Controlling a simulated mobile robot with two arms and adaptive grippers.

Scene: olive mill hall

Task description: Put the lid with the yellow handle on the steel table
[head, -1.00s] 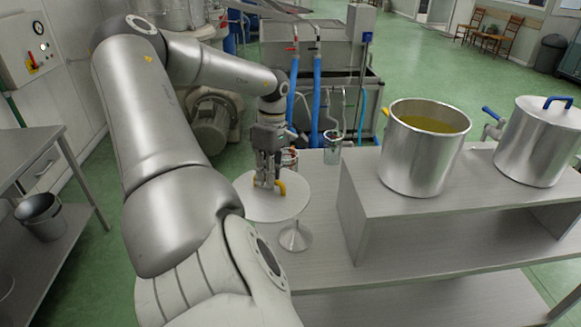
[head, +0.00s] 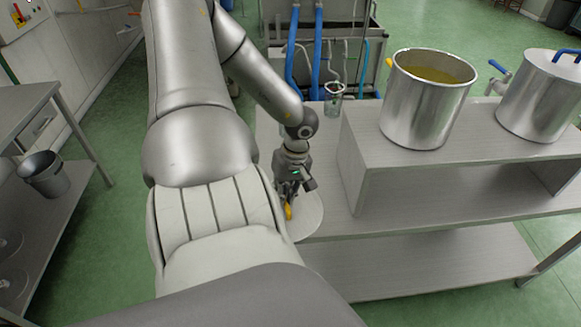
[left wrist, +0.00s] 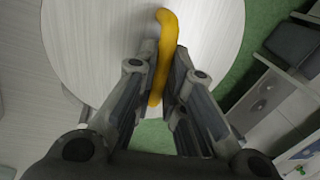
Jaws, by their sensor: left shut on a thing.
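My left gripper (head: 290,190) is shut on the yellow handle (head: 288,211) of a flat, round, pale grey lid (head: 310,216). In the head view the lid appears over the front left edge of the grey steel table (head: 322,150), roughly level. Whether it touches the tabletop cannot be told. In the left wrist view the handle (left wrist: 164,50) is between the two fingers (left wrist: 160,95), with the lid (left wrist: 90,40) beyond them. Part of the lid is hidden by my arm and gripper. My right gripper is not in view.
A raised shelf (head: 395,175) on the table carries an open pot (head: 425,110) and a pot with a blue-handled lid (head: 540,100). A glass vessel (head: 333,100) stands at the back. Another grey table (head: 35,105) is at left, with green floor (head: 110,215) between.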

